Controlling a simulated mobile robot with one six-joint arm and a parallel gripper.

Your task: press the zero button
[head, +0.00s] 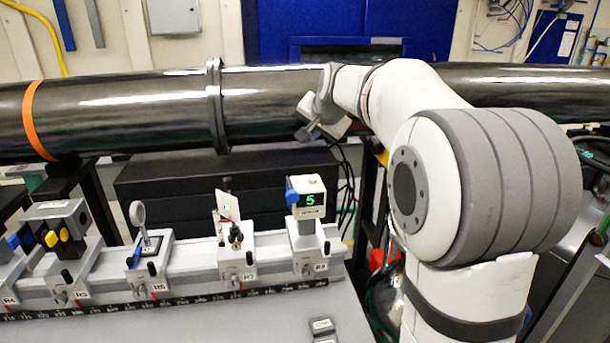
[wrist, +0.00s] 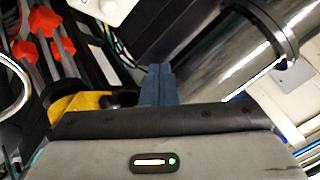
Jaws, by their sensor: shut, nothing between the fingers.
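A white meter box (head: 310,197) with a green digit 5 and a blue part on its left side stands on a post at the right end of the rail. No button marked zero can be made out in the head view. My gripper (head: 304,133) is above and behind the box, apart from it. In the wrist view my gripper (wrist: 159,84) is shut and empty. A white casing with a small round feature (wrist: 108,8) is cut off at the top of the wrist view; I cannot tell whether it is the meter box.
A long metal beam pipe (head: 120,110) runs close behind my gripper. The rail (head: 190,262) carries several optics mounts left of the meter box. Dark cables hang right of the box. Orange-red knobs (wrist: 40,30) show in the wrist view.

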